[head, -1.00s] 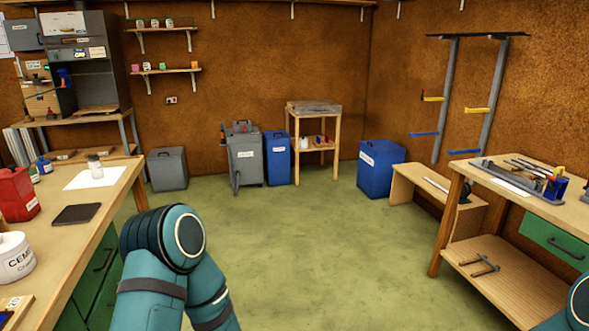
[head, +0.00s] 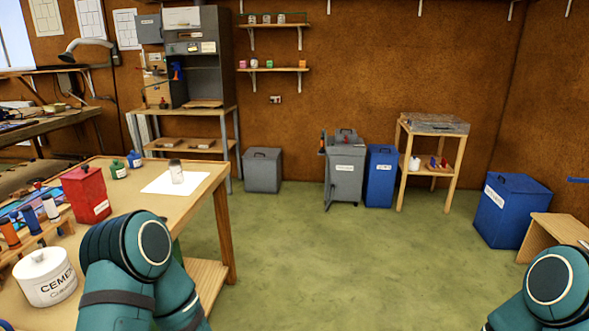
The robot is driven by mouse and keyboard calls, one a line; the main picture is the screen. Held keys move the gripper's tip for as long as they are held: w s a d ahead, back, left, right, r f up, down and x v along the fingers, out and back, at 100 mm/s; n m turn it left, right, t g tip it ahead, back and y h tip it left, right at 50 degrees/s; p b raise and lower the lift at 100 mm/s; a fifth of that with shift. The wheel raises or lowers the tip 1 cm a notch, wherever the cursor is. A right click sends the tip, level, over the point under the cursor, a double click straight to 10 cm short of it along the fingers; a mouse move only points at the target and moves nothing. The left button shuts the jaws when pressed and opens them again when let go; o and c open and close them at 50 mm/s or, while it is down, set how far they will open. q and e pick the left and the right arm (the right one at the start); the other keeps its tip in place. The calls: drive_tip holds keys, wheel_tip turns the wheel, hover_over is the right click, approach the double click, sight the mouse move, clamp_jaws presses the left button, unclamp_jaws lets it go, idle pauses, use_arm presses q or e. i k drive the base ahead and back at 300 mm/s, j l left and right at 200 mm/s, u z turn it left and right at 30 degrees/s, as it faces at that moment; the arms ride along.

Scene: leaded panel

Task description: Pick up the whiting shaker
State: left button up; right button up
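A small pale shaker (head: 177,171) with a greyish top stands upright on a white sheet of paper (head: 162,184). The sheet lies near the far right corner of the wooden bench (head: 205,175) on the left. It looks like the whiting shaker, but I cannot read any label on it. Nothing touches the shaker. My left arm's teal links show in front of the bench and my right arm's at the lower right corner. Neither gripper is in view.
On the bench, a red canister (head: 86,194), a green bottle (head: 118,169), a blue bottle (head: 134,159) and a white cement tub (head: 45,277) stand left of the shaker. Green floor (head: 300,250) is open right of the bench. Bins (head: 263,170) line the back wall.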

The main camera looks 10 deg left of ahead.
sight(175, 167)
drive_tip(key=i, duration=1.5)
drive_tip(key=i+u, duration=0.3)
drive_tip(key=i, duration=0.4)
drive_tip(key=i+l+u, duration=0.15)
drive_tip(key=i+u, duration=0.2)
drive_tip(key=i, duration=0.3)
